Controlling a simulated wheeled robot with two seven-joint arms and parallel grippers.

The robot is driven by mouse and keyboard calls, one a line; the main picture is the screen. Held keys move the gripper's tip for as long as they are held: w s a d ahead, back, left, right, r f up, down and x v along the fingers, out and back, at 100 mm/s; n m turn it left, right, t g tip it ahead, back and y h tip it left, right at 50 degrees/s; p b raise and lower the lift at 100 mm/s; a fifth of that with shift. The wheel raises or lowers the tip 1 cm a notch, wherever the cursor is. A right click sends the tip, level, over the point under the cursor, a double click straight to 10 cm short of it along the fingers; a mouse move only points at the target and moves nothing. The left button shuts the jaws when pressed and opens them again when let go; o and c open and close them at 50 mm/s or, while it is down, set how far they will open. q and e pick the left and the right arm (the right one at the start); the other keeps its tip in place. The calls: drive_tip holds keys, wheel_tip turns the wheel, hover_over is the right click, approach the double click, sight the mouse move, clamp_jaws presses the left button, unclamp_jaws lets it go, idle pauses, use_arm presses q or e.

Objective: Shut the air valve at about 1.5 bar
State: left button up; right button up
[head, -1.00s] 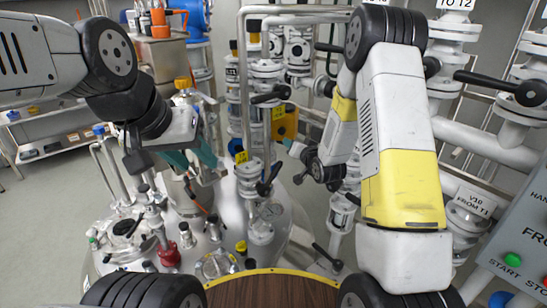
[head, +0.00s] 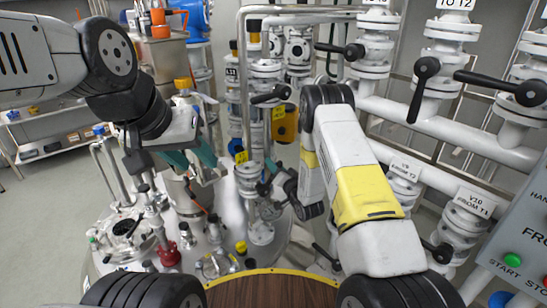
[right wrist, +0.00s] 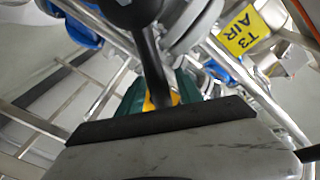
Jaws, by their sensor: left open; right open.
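A yellow label reading T3 AIR (right wrist: 243,33) shows in the right wrist view, beside a valve with a black lever (right wrist: 152,60). In the head view a yellow label (head: 241,156), too small to read, sits on a white-flanged valve (head: 248,182) by the vessel. My right gripper (head: 269,176) is open beside that valve and partly hides it. In the right wrist view the lever runs down toward the teal fingers (right wrist: 160,97); I cannot tell whether they touch. My left gripper (head: 192,158) is open and empty over the vessel's left part. I can read no pressure gauge.
The steel vessel top (head: 225,225) is crowded with fittings, including a red one (head: 168,254). White pipes and valves with black levers (head: 422,90) fill the right side. A control panel (head: 520,235) stands at the far right. The grey floor at left is clear.

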drive_tip(key=shift+w+a, duration=0.3)
drive_tip(key=shift+w, duration=0.3)
clamp_jaws()
idle(1.1)
